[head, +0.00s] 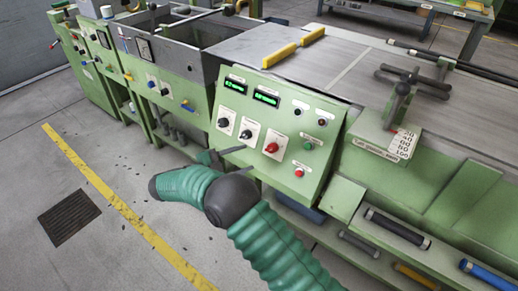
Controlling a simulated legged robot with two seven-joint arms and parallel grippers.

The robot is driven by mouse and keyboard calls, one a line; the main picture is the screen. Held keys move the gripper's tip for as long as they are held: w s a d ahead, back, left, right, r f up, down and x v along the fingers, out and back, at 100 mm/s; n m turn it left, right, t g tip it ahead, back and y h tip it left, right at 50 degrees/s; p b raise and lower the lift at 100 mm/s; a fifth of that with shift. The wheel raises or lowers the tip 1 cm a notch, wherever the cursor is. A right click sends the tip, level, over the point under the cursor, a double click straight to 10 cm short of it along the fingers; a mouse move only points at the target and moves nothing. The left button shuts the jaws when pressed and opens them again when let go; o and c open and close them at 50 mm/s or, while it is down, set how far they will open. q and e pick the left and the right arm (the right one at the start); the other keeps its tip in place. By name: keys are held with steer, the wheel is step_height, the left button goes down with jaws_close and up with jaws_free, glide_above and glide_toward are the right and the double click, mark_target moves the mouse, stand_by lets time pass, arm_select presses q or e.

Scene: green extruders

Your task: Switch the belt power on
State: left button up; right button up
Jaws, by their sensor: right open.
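The green sloped control panel (277,123) stands in the middle of the head view. It has two lit green displays (266,97), two dark rotary knobs (246,134) on white plates and a red rotary knob (272,147). To their right are small buttons, including a green one (307,146) and a red one (299,172). The labels are too small to read, so I cannot tell which is the belt power or its state. My right gripper (224,160) is open, with dark fingers near the panel's lower left edge. Contact cannot be told. My left gripper is out of view.
A grey flat conveyor surface (380,75) with yellow bars (280,55) lies behind the panel. A lever handle stands on a green block (385,142) at right. More green machines line the left.

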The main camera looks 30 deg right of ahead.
steer(key=a+r+p, duration=0.1)
steer(key=a, duration=0.6)
steer(key=shift+s+a, duration=0.25)
steer(key=shift+a, duration=0.05)
